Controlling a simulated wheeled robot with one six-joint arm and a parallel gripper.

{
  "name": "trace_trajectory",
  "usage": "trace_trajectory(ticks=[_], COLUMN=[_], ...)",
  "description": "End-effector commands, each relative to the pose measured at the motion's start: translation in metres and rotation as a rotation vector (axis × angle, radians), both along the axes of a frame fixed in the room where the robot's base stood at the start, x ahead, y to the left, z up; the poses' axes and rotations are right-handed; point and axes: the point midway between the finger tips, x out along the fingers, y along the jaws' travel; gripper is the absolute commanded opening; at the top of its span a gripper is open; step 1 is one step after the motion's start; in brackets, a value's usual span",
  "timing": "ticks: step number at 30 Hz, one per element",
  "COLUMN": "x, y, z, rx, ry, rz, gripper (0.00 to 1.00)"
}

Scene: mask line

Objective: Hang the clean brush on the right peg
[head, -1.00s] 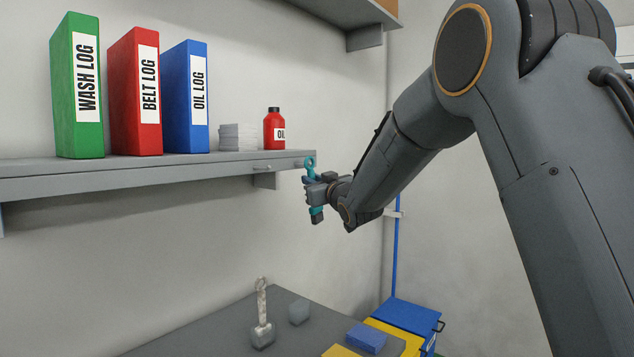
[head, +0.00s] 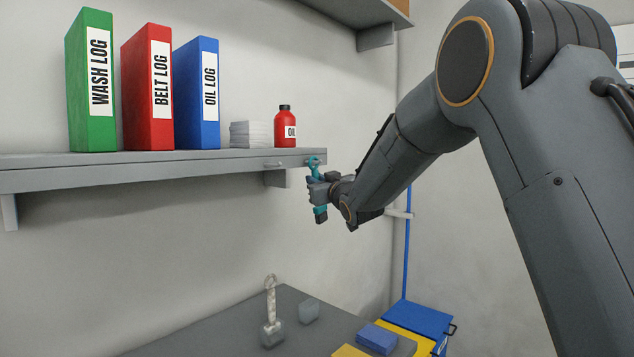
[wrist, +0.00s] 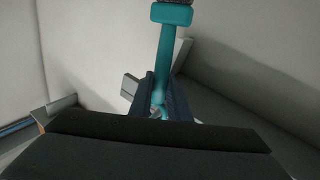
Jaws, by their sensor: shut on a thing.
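The clean brush (head: 320,213) is teal, with a ring at its top and a dark head at its bottom. My gripper (head: 319,188) is shut on its handle and holds it roughly upright, slightly tilted, by the shelf's right end. The ring overlaps the shelf's front edge in the head view; I cannot tell whether it touches. In the wrist view the brush handle (wrist: 165,60) runs up from between my fingers (wrist: 160,97).
The grey shelf (head: 130,178) carries several things, including binders (head: 147,100), a white stack (head: 251,134) and a red oil bottle (head: 285,130). A dull, whitish brush (head: 271,315) stands on the table (head: 215,335) below, beside a grey block (head: 309,311). Blue and yellow boxes (head: 420,318) are at lower right.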

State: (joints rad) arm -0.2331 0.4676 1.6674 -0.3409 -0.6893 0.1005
Motion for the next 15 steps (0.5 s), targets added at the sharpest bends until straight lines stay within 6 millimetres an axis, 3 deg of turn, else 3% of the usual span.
trace_trajectory(ticks=[9, 10, 13, 15], x=[-0.0001, -0.0001, -0.0001, 0.0000], y=[-0.0001, -0.0001, -0.0001, -0.0001], z=[0.0002, 0.0002, 0.0001, 0.0000], rx=[0.000, 0.000, 0.000, 0.000], ry=[0.000, 0.000, 0.000, 0.000], rz=[0.000, 0.000, 0.000, 0.000], gripper=[0.00, 0.21, 0.38, 0.38])
